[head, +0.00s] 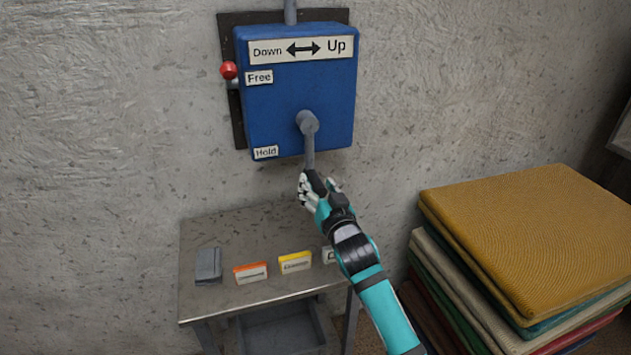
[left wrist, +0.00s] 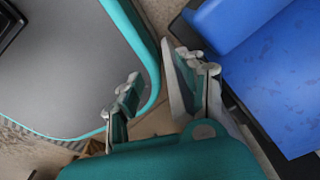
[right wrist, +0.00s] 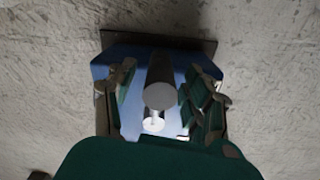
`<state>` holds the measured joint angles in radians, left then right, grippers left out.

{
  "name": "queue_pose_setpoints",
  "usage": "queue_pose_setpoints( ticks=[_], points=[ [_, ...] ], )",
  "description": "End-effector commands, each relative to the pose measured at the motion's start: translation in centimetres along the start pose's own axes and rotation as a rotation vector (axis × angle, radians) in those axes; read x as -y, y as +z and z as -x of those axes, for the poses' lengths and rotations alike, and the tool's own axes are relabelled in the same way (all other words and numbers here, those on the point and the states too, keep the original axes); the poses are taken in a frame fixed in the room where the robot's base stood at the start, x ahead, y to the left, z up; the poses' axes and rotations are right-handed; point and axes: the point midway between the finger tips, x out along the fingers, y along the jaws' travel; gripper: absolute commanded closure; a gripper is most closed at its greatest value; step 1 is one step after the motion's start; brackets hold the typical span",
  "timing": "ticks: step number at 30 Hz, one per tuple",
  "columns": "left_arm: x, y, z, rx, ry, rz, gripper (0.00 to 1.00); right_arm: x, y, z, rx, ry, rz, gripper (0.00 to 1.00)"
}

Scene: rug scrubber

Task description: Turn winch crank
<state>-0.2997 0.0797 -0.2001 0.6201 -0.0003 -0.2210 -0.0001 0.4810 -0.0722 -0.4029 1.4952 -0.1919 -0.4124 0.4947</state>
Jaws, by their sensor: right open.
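The winch is a blue box (head: 297,100) on the wall, with a "Down / Up" label at its top. Its grey crank (head: 308,135) comes out of the front and its arm hangs downward. A red-knobbed lever (head: 229,71) is at the box's left side, beside the "Free" label. My right gripper (head: 312,185) is at the lower end of the crank. In the right wrist view the crank's round grey end (right wrist: 160,96) lies between the open fingers, and contact cannot be told. My left gripper (left wrist: 162,95) shows only in the left wrist view, open with nothing between its fingers.
A metal table (head: 225,245) stands below the winch, with a grey block (head: 209,265) and several small labelled boxes, one orange (head: 251,272) and one yellow (head: 295,262). A stack of folded rugs (head: 530,235) is at the right. The wall left of the winch is clear.

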Motion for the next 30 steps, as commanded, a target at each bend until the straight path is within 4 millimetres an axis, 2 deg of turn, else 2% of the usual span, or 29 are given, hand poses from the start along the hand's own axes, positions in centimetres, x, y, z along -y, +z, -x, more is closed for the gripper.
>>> queue_pose_setpoints(
  ticks=[6,16,27,30],
  points=[
    [0.0,0.0,0.1,-0.001,0.000,0.000,0.60,0.0,0.0,-1.8,0.001,0.000,-0.002,0.49],
    [0.0,-0.1,0.1,-0.001,0.000,0.000,0.60,0.0,0.0,-2.0,-0.001,-0.001,-0.001,0.49],
    [0.0,-0.1,0.1,-0.002,0.000,0.000,0.60,0.0,0.0,-2.0,0.000,-0.001,-0.001,0.97],
    [0.0,-0.1,0.1,-0.002,0.000,0.000,0.60,0.0,0.0,-2.0,0.000,-0.001,-0.001,1.00]
  ],
)
